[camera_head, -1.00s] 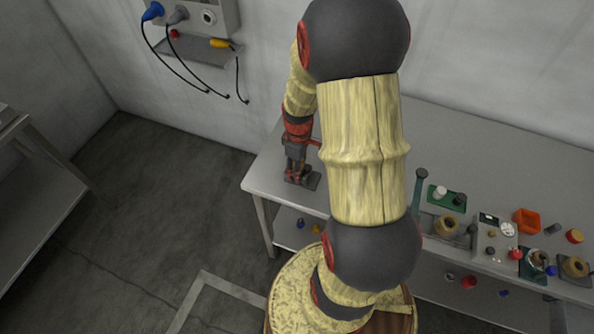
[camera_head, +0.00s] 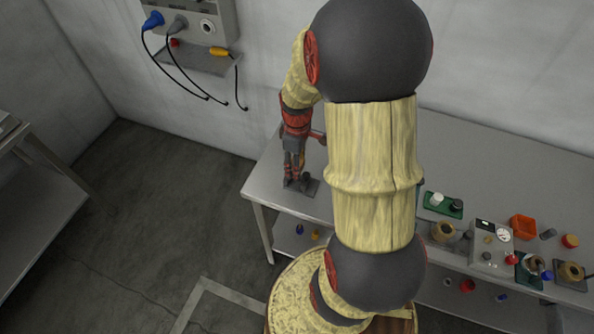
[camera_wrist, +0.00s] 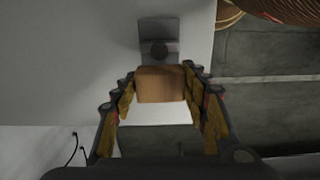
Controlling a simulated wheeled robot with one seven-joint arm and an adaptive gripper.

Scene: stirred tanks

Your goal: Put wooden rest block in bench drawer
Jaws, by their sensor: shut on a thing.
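My gripper (camera_head: 294,178) is at the left end of the grey bench (camera_head: 400,215), pointing down beside a small dark plate (camera_head: 310,187). In the wrist view, my gripper (camera_wrist: 160,100) has its fingers on both sides of the brown wooden rest block (camera_wrist: 160,84) and is shut on it. Beyond the block lies the grey plate (camera_wrist: 158,27) with a dark round part on it. The block cannot be made out in the head view. I cannot make out a bench drawer in either view.
Tank gear stands on the right of the bench, with a green tray (camera_head: 443,203), a meter box (camera_head: 490,246) and an orange bin (camera_head: 523,226). A lower shelf holds small items. A wall panel (camera_head: 200,20) with cables hangs at upper left.

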